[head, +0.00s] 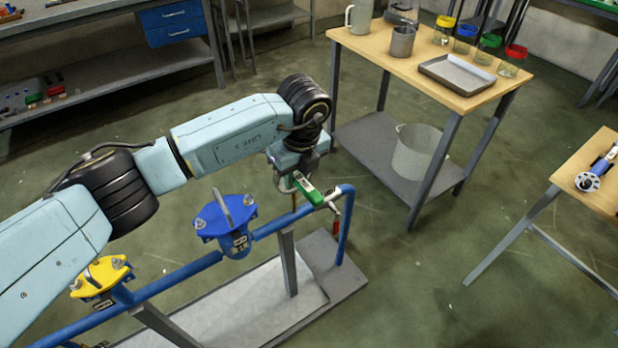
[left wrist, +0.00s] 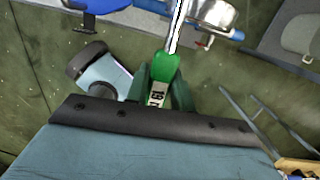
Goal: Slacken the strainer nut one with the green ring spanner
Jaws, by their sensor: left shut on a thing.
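The green ring spanner (head: 308,191) is held in my left gripper (head: 296,180), above the right end of the blue pipe. In the left wrist view its green handle (left wrist: 160,72) sits between the fingers and its bright shaft points up the picture. A blue strainer (head: 235,243) with a blue lid (head: 226,216) and metal nuts (head: 200,224) stands left of the gripper, apart from the spanner. A yellow-lidded strainer (head: 103,275) with nuts stands further left. I cannot tell which nut is nut one. My right gripper is out of view.
The blue pipe (head: 188,272) runs above a grey base (head: 330,255) and bends down at its right end. A wooden table (head: 385,45) with jars, a tray (head: 457,76) and a bucket (head: 418,150) below stands behind.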

